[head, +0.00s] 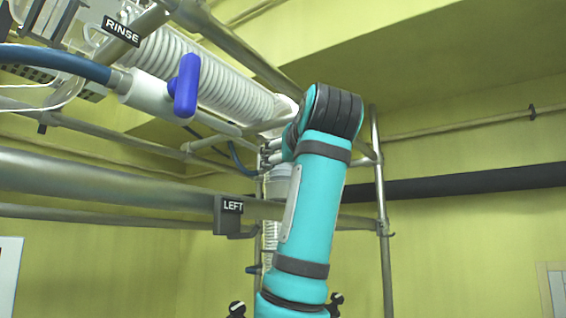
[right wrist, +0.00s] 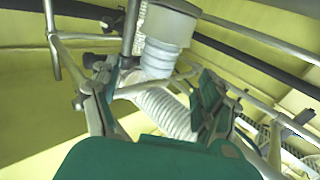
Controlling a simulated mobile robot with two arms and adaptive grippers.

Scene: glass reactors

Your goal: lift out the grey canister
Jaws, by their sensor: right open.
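A pale grey cylinder (right wrist: 168,28), which looks like the grey canister, shows at the top middle of the right wrist view. In the head view a pale grey cylinder (head: 281,183) shows beside my turquoise arm, which hides part of it. My right gripper (right wrist: 165,72) is open, with one finger on each side in the wrist view and the cylinder's near end seen between and beyond the tips. I cannot tell whether a finger touches it. In the head view my right gripper (head: 273,151) is small and partly hidden behind the arm's dark joint. My left gripper is not in view.
Metal rails form a frame around the cylinder. A white ribbed hose (right wrist: 168,112) runs below it between my fingers. In the head view a blue-handled valve (head: 186,86), a RINSE sign (head: 122,31) and a LEFT sign (head: 232,205) are on the left. Yellow walls stand behind.

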